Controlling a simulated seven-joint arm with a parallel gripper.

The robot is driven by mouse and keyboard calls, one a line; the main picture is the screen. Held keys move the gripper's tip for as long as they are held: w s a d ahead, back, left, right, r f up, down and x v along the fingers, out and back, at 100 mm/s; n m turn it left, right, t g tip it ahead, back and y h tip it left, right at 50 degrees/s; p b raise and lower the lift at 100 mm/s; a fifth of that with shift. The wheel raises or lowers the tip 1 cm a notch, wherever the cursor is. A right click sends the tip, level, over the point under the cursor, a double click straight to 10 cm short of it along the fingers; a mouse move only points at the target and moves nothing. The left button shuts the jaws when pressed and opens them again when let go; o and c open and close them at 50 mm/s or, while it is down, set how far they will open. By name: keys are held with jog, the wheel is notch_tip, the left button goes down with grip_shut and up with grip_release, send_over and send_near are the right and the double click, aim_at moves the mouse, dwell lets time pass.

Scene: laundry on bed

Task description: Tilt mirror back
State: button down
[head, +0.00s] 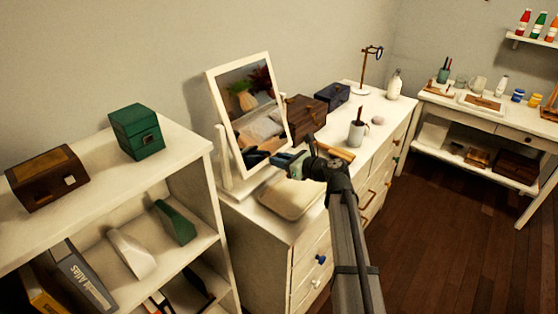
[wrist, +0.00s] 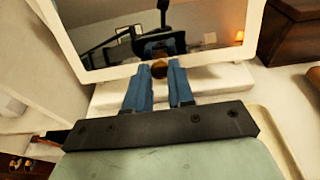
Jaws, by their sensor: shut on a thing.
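The white-framed mirror (head: 250,108) stands on a white base (head: 243,184) on the dresser, held by a side post. Its glass reflects a plant, bedding and my gripper. In the wrist view the mirror (wrist: 215,60) fills the top, with its lower edge just past my fingertips. A small round brown knob (wrist: 160,70) sits at that lower edge, between the blue fingertips. My gripper (head: 276,157), also in the wrist view (wrist: 159,72), is shut on the knob. In the head view the knob is hidden by the gripper.
A beige tray (head: 287,204) lies on the white dresser (head: 285,236) below my gripper. A brown chest (head: 304,118), dark blue box (head: 332,96) and grey mug (head: 357,133) stand to the right. A shelf with a green box (head: 137,132) is at left.

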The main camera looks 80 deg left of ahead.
jog(key=c, duration=1)
grip_release()
jog(key=shift+r, duration=0.15)
jog(key=v, duration=1.3)
jog(key=shift+w+d, duration=0.3)
